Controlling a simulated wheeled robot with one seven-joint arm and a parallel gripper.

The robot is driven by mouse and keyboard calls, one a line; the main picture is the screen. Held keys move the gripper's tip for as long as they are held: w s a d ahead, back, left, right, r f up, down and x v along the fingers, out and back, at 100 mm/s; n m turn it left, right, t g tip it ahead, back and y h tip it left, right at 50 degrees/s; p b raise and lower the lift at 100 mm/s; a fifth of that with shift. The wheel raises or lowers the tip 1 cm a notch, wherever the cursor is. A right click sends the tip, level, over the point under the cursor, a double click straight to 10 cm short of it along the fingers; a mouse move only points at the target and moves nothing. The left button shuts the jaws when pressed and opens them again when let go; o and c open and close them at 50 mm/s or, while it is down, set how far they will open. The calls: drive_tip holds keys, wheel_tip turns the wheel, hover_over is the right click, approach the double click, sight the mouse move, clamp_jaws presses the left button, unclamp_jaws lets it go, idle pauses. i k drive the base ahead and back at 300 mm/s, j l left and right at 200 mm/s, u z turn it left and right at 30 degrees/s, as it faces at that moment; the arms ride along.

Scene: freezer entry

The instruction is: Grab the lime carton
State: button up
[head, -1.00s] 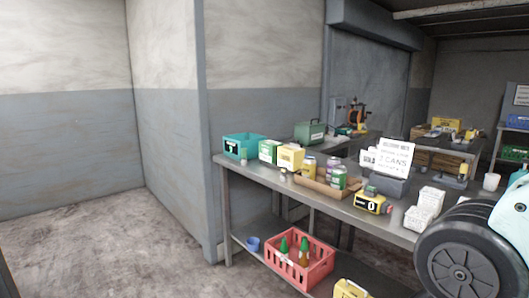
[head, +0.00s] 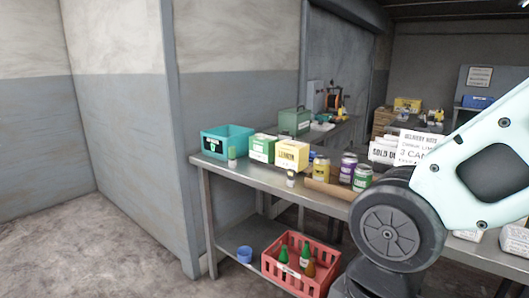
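The lime carton looks to be the green and white carton (head: 262,148) on the metal table, near its left end; its label is too small to read. It stands upright between a teal crate (head: 226,141) on its left and a yellow carton marked lemon (head: 291,156) on its right. My gripper is out of view; only a pale link and dark joint of my arm show at the right.
Several jars (head: 348,167) stand right of the cartons on the metal table (head: 230,172). A red crate of bottles (head: 318,272) and a blue cup (head: 244,254) sit on the lower shelf. Floor at left is clear.

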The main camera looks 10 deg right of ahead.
sight(262, 147)
drive_tip(key=i+j+z, duration=0.1)
drive_tip(key=i+j, duration=0.35)
drive_tip(key=j, duration=0.2)
drive_tip(key=i+j+z, duration=0.25)
drive_tip(key=i+j, duration=0.2)
drive_tip(key=j, duration=0.25)
drive_tip(key=i+j, duration=0.15)
drive_tip(key=j, duration=0.25)
drive_tip(key=z, duration=0.05)
